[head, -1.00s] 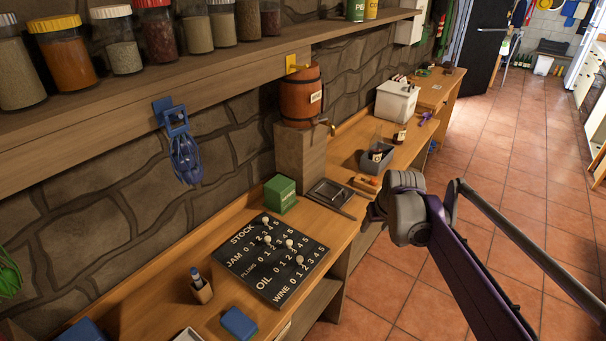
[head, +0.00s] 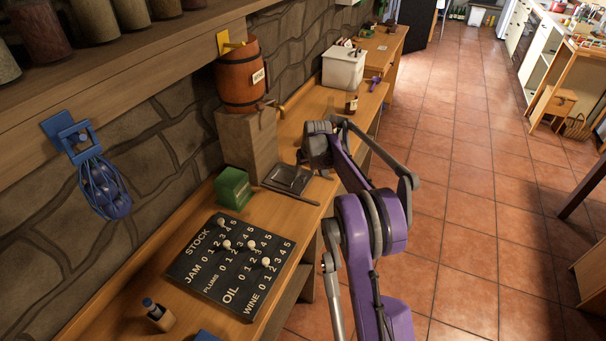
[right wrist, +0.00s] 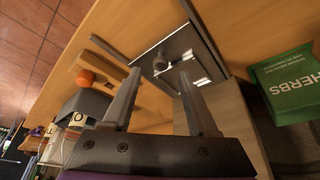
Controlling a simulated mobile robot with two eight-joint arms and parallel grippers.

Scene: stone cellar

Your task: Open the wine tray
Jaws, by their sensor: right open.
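The likely wine tray is a flat dark tray (head: 288,176) on the wooden counter, just in front of the block under the barrel. My left gripper is out of view.
A wooden barrel (head: 238,78) with a tap stands on a block (head: 248,142) behind the tray. A green herbs box (head: 232,187) and a black stock board (head: 225,262) lie to the left. A white bin (head: 343,68) stands farther back. The tiled floor at right is open.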

